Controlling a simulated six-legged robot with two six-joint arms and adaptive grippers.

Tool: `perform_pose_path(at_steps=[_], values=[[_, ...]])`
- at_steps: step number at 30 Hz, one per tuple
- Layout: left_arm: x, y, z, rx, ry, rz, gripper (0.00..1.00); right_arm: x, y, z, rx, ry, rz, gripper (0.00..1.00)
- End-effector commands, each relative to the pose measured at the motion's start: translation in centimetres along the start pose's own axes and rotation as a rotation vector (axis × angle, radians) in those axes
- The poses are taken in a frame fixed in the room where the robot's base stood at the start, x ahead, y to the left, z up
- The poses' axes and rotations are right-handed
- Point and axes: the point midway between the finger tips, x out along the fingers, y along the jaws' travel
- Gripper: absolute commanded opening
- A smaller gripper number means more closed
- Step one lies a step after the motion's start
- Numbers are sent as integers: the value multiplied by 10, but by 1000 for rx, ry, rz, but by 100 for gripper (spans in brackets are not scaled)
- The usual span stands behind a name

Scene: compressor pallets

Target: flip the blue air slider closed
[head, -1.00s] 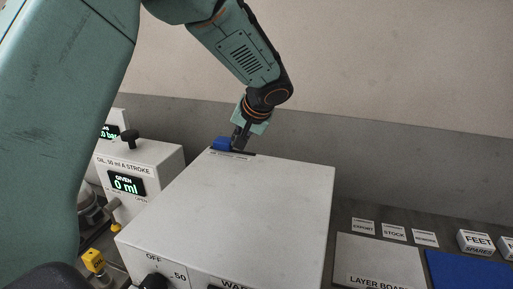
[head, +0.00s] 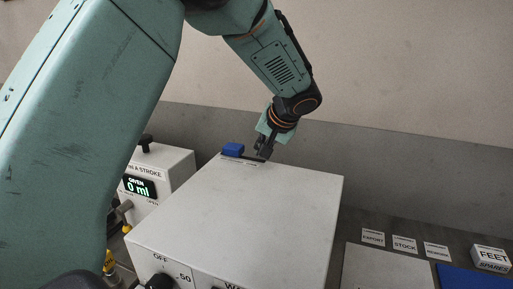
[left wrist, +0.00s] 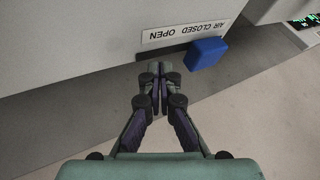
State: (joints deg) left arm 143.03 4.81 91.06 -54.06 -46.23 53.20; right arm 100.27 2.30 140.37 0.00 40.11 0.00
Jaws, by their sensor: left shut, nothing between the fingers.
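The blue air slider (head: 233,150) sits at the left end of its dark slot on the back edge of the white box's top. In the left wrist view the slider (left wrist: 207,53) lies beside the AIR CLOSED part of the upside-down label (left wrist: 186,33), away from the word OPEN. My left gripper (head: 262,153) is shut and empty at the back edge, just right of the slider, with a small gap between them. In the left wrist view its fingertips (left wrist: 160,70) are below the OPEN end of the label. My right gripper is out of view.
The white box (head: 235,205) fills the middle, with a knob (head: 159,282) on its front. An oil unit (head: 165,168) reading 0 ml stands at left. A wall stands behind.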

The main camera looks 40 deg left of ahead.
Motion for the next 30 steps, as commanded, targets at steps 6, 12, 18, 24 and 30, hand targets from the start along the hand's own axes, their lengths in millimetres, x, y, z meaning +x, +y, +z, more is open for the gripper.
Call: perform_pose_path(at_steps=[6,12,18,24,30], values=[[-39,0,-2,0,5,0,0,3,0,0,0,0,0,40],[-75,-3,-2,0,3,0,0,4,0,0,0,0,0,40],[-94,-3,-1,0,1,0,0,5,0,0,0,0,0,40],[-98,-3,-1,0,0,0,0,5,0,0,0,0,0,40],[-99,-2,-1,0,0,0,0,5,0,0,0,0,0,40]])
